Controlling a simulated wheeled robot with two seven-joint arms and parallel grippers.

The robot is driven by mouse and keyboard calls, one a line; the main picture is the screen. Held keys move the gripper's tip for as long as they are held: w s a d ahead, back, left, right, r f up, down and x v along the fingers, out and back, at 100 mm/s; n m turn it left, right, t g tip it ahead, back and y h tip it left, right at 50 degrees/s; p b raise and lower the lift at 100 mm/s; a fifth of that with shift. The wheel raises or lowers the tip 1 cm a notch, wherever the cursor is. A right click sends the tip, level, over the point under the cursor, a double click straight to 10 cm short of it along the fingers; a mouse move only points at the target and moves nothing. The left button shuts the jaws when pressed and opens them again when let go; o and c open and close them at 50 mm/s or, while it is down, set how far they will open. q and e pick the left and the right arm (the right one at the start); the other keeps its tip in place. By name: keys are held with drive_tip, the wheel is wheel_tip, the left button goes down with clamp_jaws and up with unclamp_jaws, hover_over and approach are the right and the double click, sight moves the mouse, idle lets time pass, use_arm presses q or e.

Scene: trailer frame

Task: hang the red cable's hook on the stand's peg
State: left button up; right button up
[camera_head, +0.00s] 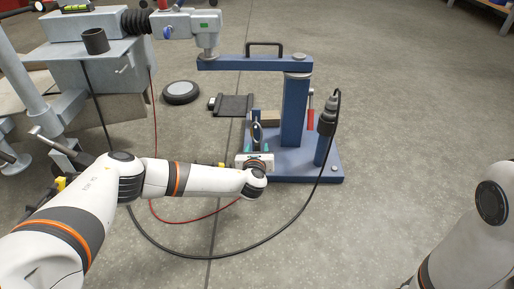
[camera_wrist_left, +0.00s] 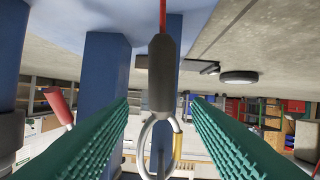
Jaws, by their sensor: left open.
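The red cable (camera_head: 151,130) drops from the trailer at the left, curves over the floor and runs behind my left forearm toward the stand. Its hook (camera_wrist_left: 145,150) is bright metal with a dark sleeve (camera_wrist_left: 162,72), seen in the left wrist view, where the picture appears upside down. My left gripper (camera_head: 257,148) is at the blue stand (camera_head: 295,108); its green ribbed fingers are open, with the sleeve between them and gaps on both sides. The peg is not clearly visible, so I cannot tell whether the hook rests on it. My right gripper is out of view.
A black cable (camera_head: 215,257) loops across the floor to a dark plug (camera_head: 327,120) on the stand. A red handle (camera_head: 310,113) is beside the column. A black disc (camera_head: 181,92) and a dark flat block (camera_head: 232,105) lie behind. Floor right of the stand is clear.

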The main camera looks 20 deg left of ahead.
use_arm(q)
drive_tip(key=p+v, duration=0.7)
drive_tip(key=v, duration=0.4)
drive_tip(key=shift+s+p, duration=0.2)
drive_tip(key=shift+p, duration=0.15)
